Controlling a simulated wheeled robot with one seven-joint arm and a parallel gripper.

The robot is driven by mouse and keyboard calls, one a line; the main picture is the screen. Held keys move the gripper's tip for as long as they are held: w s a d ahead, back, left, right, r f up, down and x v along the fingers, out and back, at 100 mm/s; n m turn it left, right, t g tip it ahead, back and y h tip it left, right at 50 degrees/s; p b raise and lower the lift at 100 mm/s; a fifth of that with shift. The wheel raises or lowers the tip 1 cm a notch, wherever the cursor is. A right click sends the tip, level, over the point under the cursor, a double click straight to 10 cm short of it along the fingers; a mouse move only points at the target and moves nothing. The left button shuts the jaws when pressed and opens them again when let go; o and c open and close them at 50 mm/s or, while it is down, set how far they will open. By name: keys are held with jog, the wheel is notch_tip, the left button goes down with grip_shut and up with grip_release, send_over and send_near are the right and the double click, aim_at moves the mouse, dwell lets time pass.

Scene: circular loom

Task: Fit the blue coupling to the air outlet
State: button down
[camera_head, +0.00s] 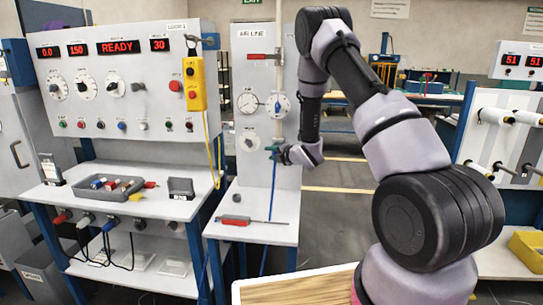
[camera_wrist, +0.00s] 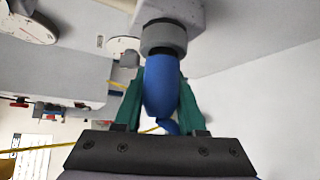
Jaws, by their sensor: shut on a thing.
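The blue coupling (camera_wrist: 161,88) stands between the green fingers of my gripper (camera_wrist: 160,112) in the wrist view, and the fingers are shut on it. Its far end meets the grey collar of the air outlet (camera_wrist: 163,38), in line with it. I cannot tell whether it only touches or is seated. In the head view my gripper (camera_head: 274,150) is at the air line panel (camera_head: 262,60), below two round dials. The coupling and outlet are too small to make out there. A blue hose (camera_head: 272,190) hangs down below my gripper.
A small shelf (camera_head: 250,231) below holds a red-handled screwdriver (camera_head: 236,220). To the left is the loom's control panel (camera_head: 115,90) with a yellow pendant (camera_head: 194,85), and a bench with a grey tray (camera_head: 107,188). Spools stand at the right. Open floor lies behind my arm.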

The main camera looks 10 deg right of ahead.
jog(key=shift+w, duration=0.15)
jog(key=shift+c, duration=2)
grip_release()
jog(key=v, duration=1.1)
jog(key=shift+w, duration=0.1)
